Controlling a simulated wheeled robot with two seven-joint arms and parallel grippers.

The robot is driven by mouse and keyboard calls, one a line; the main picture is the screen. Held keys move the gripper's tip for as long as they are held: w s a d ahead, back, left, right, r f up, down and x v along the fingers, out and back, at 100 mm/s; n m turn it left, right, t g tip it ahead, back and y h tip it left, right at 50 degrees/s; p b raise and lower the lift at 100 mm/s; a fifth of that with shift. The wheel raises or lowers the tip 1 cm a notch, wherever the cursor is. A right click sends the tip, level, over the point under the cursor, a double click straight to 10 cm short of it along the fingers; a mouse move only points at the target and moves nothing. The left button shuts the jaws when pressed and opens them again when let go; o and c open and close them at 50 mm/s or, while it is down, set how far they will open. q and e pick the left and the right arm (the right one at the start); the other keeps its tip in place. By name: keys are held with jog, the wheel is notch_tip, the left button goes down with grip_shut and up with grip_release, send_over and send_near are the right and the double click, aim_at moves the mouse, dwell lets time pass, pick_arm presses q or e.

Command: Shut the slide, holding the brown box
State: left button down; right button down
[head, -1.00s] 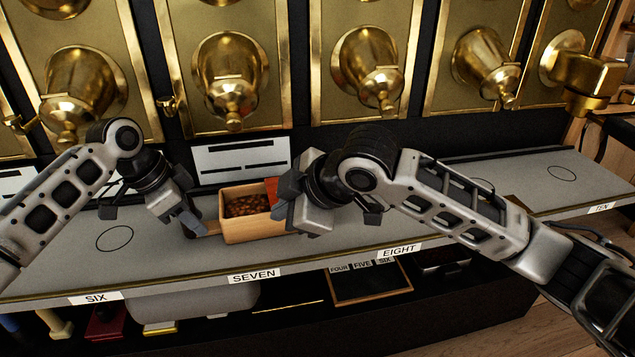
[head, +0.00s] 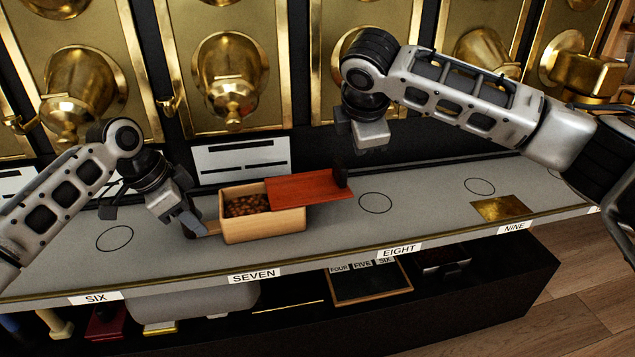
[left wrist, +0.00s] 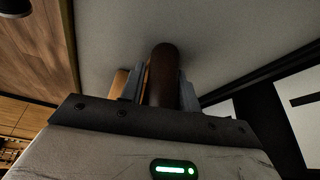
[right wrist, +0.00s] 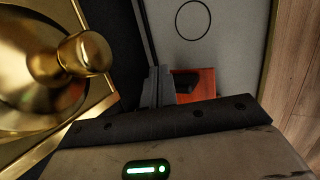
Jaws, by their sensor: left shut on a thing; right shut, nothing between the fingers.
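The brown box (head: 262,226) stands on the grey shelf above the SEVEN label, with brown beans or pellets in its open left part. Its red slide (head: 308,187) covers the right part and sticks out to the right, with a dark knob (head: 341,177) at its far end. My left gripper (head: 196,226) is shut on the box's brown handle (left wrist: 163,78) at the left side. My right gripper (right wrist: 158,90) is shut and empty, above and behind the knob. The slide (right wrist: 205,82) also shows in the right wrist view, partly hidden by the fingers.
Brass dispensers (head: 230,85) line the back wall. A blank-lined white card (head: 240,160) stands behind the box. A brass plate (head: 502,208) lies near NINE. The shelf (head: 420,200) right of the slide is clear. A dark lower shelf lies in front.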

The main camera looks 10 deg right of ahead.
aim_at(311, 182)
pick_arm(q)
jog(key=shift+f, duration=0.35)
pick_arm(e)
jog(key=shift+f, duration=2.65)
jog(key=shift+s+a, duration=0.2)
jog(key=shift+a, duration=4.6)
jog(key=shift+d+r, duration=0.1)
jog(key=shift+d, duration=0.05)
jog(key=shift+r, duration=1.75)
jog(key=shift+d+r, duration=0.25)
jog(key=shift+r, duration=0.6)
jog(key=shift+d+r, duration=0.25)
jog(key=shift+r, duration=0.6)
